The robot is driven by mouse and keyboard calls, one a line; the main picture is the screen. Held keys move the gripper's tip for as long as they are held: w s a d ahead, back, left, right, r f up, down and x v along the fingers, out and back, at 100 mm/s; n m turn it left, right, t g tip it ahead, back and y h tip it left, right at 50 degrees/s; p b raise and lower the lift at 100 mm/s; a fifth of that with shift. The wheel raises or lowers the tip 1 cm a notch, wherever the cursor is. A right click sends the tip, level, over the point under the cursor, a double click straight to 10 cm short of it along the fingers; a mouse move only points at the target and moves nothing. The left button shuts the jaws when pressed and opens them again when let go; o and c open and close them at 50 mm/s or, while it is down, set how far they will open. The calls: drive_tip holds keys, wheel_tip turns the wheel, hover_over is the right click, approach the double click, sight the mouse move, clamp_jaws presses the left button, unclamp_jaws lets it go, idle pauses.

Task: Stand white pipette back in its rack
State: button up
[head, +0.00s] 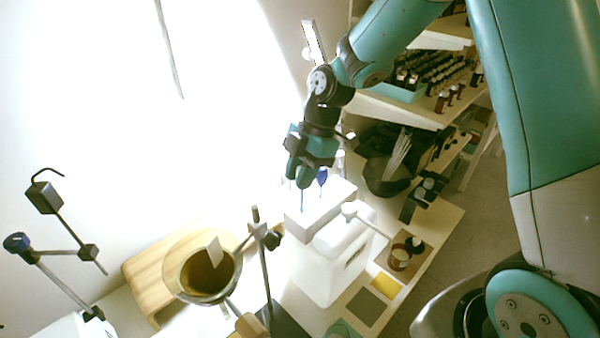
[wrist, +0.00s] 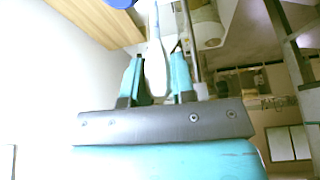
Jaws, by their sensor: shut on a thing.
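In the wrist view my gripper (wrist: 155,80) is shut on the white pipette (wrist: 156,62), which sits upright in the picture between the two teal fingers. In the head view my gripper (head: 302,178) points down above a pale block (head: 330,205) on a white container. I cannot tell for sure whether this block is the rack. Blue slender pieces (head: 322,177) show by the fingertips over the block. The pipette is not clearly seen in the head view, where the gripper and glare hide it.
A jar (head: 399,257) is at the right. Shelves with small bottles (head: 440,75) stand behind. A blue object (wrist: 120,3) is at the wrist view's top.

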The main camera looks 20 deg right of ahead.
drive_tip(key=shift+f, duration=0.4)
drive_tip(key=shift+b, duration=0.3)
drive_tip(key=shift+f+b, duration=0.9)
drive_tip(key=shift+f, duration=0.15)
drive_tip(key=o, duration=0.7)
drive_tip(key=shift+c, duration=0.2)
drive_tip(key=shift+r, duration=0.15)
drive_tip(key=shift+p+v, duration=1.6)
drive_tip(key=shift+v, duration=0.8)
